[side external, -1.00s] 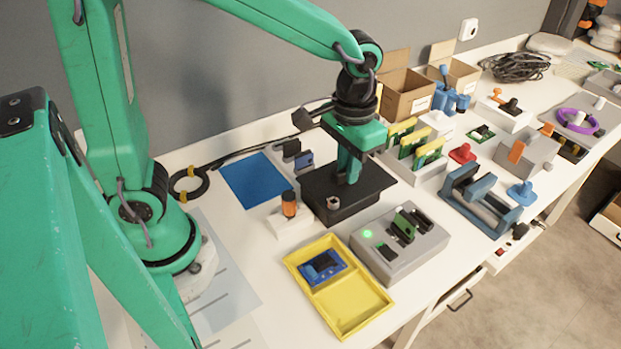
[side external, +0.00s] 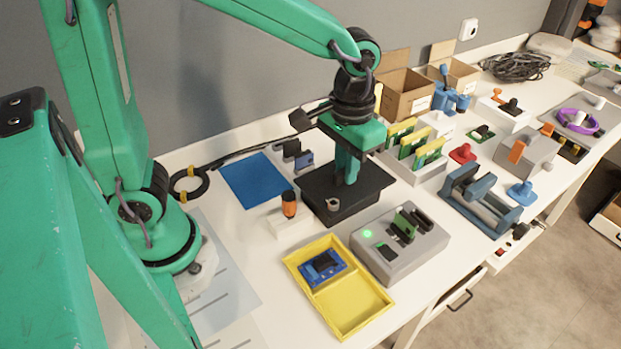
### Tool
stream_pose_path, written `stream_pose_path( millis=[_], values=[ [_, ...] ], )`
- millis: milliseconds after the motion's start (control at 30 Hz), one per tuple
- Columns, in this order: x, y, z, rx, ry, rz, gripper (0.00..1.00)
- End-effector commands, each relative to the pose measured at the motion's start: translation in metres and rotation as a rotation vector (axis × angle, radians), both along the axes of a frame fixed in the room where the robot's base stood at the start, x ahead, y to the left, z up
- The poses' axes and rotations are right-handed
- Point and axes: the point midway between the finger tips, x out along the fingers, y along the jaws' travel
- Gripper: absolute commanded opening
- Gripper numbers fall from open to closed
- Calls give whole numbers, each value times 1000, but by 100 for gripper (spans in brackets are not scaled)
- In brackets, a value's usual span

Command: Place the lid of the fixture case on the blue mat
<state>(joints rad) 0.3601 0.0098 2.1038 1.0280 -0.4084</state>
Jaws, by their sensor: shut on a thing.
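The fixture case (side external: 345,212) is a black box on the white bench, mid-view. Its flat black lid (side external: 372,184) is on top, and I cannot tell any gap between lid and case. A small grey latch-like part shows at its front. My gripper (side external: 347,178) points down with its green fingers at the middle of the lid, shut on it; the fingers hide the grip point. The blue mat (side external: 252,181) lies flat and bare to the left of the case.
An orange-and-black part in a white block (side external: 289,222) stands between mat and case front. A yellow tray (side external: 350,304) and grey panel (side external: 385,262) sit in front. Card racks (side external: 418,168) are right.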

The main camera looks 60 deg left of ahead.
Motion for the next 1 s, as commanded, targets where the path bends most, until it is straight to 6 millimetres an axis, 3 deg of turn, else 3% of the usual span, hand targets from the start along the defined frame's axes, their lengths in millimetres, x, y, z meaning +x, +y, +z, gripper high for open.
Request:
stream_pose_path(
  millis=[167,467,800,1000],
  values=[
    [-3,18,-4,0,1,145,0],
    [-17,66,-16,0,0,581,0],
    [-44,118,-33,0,1,1128,0],
    [-60,138,-40,0,0,1379,0]
  ],
)
